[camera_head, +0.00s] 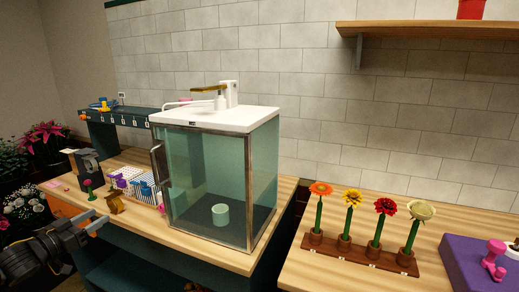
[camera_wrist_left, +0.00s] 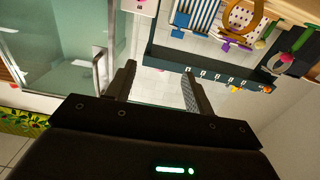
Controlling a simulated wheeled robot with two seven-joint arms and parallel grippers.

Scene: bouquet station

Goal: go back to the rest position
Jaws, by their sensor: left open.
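My left gripper (camera_head: 92,222) is at the lower left of the head view, in front of the counter's front edge. In the left wrist view its two fingers (camera_wrist_left: 160,75) stand apart with nothing between them. It is apart from the counter and from the glass cabinet to its right. My right gripper shows in neither view.
The glass cabinet (camera_head: 185,205), holding a pale cup (camera_head: 220,214), stands on the counter (camera_head: 205,248). Small items and a white rack (camera_head: 132,180) lie left of it. A brown stand (camera_head: 340,250) holds several flowers at right. Plants stand at far left.

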